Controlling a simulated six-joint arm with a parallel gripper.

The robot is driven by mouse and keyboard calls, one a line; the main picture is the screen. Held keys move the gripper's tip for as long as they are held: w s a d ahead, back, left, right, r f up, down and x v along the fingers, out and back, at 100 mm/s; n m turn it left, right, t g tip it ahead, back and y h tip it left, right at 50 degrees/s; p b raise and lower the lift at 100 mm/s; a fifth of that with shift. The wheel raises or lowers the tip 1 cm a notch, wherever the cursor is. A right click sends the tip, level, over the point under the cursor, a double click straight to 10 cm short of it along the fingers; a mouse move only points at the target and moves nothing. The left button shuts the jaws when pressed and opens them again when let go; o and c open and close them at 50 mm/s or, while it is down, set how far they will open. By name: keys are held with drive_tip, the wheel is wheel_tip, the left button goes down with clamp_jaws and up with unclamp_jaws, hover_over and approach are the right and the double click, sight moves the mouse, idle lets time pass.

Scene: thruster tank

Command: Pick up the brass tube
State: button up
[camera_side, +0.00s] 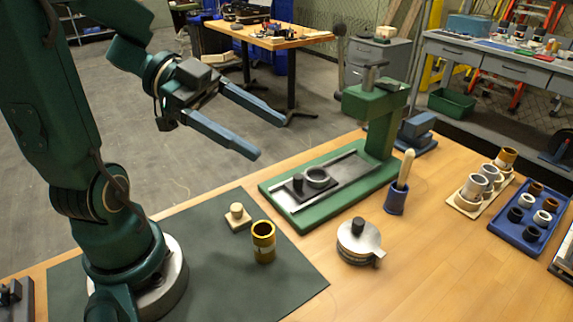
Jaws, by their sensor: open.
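The brass tube (263,246) stands upright on the dark green mat (290,290), near the middle of the picture's lower half. Its open top faces up and shows a dark hollow. My gripper (272,138) is above and behind the tube in the picture, well apart from it. Its two blue fingers are spread wide, point to the right and slightly down, and hold nothing. The tube is fully in sight.
A small wooden block with a knob (237,216) stands just left of the tube. A green press (375,115) is behind to the right. A round metal piece (358,242) is to the right. A blue tray (531,214) and a wooden rack (467,204) are farther right.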

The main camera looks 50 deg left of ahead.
sight(254, 229)
drive_tip(key=shift+g+h, duration=0.5)
drive_tip(key=shift+g, duration=0.1)
drive_tip(key=f, duration=0.6)
drive_tip(key=s+f, duration=0.1)
drive_tip(key=f, duration=0.4)
drive_tip(key=s+f, duration=0.1)
drive_tip(key=f, duration=0.5)
drive_tip(key=shift+d+f, duration=0.25)
drive_tip(key=shift+f, duration=0.05)
drive_tip(key=shift+x, duration=2.55)
clamp_jaws()
